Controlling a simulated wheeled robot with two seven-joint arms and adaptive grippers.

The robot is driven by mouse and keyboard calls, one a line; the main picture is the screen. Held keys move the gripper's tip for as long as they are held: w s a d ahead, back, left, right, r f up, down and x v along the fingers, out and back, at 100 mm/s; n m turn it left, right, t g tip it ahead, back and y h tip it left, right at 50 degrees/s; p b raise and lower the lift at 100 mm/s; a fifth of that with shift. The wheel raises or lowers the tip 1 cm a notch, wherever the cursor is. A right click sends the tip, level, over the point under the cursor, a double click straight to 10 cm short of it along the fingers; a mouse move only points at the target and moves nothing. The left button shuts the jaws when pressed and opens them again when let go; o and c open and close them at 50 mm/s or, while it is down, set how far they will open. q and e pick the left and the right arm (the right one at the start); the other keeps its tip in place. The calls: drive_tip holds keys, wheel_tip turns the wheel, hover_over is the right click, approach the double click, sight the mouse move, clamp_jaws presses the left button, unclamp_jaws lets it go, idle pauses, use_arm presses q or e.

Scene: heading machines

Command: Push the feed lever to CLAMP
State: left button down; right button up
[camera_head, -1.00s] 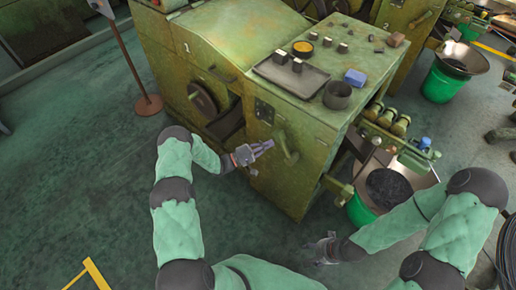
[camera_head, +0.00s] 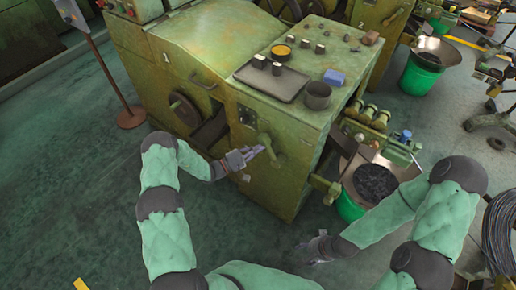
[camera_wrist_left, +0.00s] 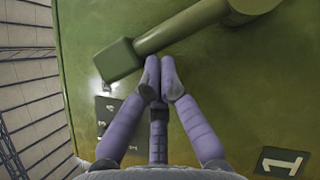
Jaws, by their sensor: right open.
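The feed lever (camera_head: 270,148) is a green bar on the front face of the green machine marked 1 (camera_head: 235,70). In the left wrist view the lever (camera_wrist_left: 180,27) runs from a pivot at the upper right to a block-shaped end at the left. My left gripper (camera_head: 262,150) is beside the lever in the head view. In the wrist view its purple fingertips (camera_wrist_left: 160,72) are together, just below the bar near the block end; I cannot tell whether they touch it. My right gripper (camera_head: 305,247) is open and empty, low in front of the machine.
A grey pan (camera_head: 405,172) over a green bucket (camera_head: 349,208) stands at the right.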

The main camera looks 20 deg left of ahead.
sight(268, 149)
use_arm(q)
drive_tip(key=shift+d+r+m+g+p, duration=0.2)
drive_tip(key=shift+r+m+g+p, duration=0.1)
drive_tip(key=shift+m+p, duration=0.1)
drive_tip(key=d+r+m+p, duration=0.1)
drive_tip(key=s+d+r+m+g+y+p, duration=0.1)
drive_tip(key=m+p, duration=0.1)
drive_tip(key=d+r+m+g+y+p, duration=0.1)
drive_tip(key=d+m+p, duration=0.1)
drive_tip(key=shift+s, duration=0.3)
drive_tip(key=shift+s+d+r+m+g+y+p, duration=0.1)
drive_tip(key=shift+s+d+m+g+y+p, duration=0.05)
drive_tip(key=shift+d+m+y+p, duration=0.2)
drive_tip(key=shift+s+d+r+m+g+y+p, duration=0.1)
drive_tip(key=shift+d+m+g+y+p, duration=0.05)
drive_tip(key=shift+d+m+y+p, duration=0.15)
drive_tip(key=shift+s+d+m+y, duration=0.2)
drive_tip(key=shift+d+m+y, duration=0.15)
drive_tip(key=shift+d+m, duration=0.3)
drive_tip(key=shift+s+d+f+m+y, duration=0.2)
drive_tip(key=shift+d+m+y, duration=0.1)
drive_tip(key=shift+d, duration=0.15)
drive_tip(key=shift+s+d, duration=0.1)
drive_tip(key=shift+d, duration=0.4)
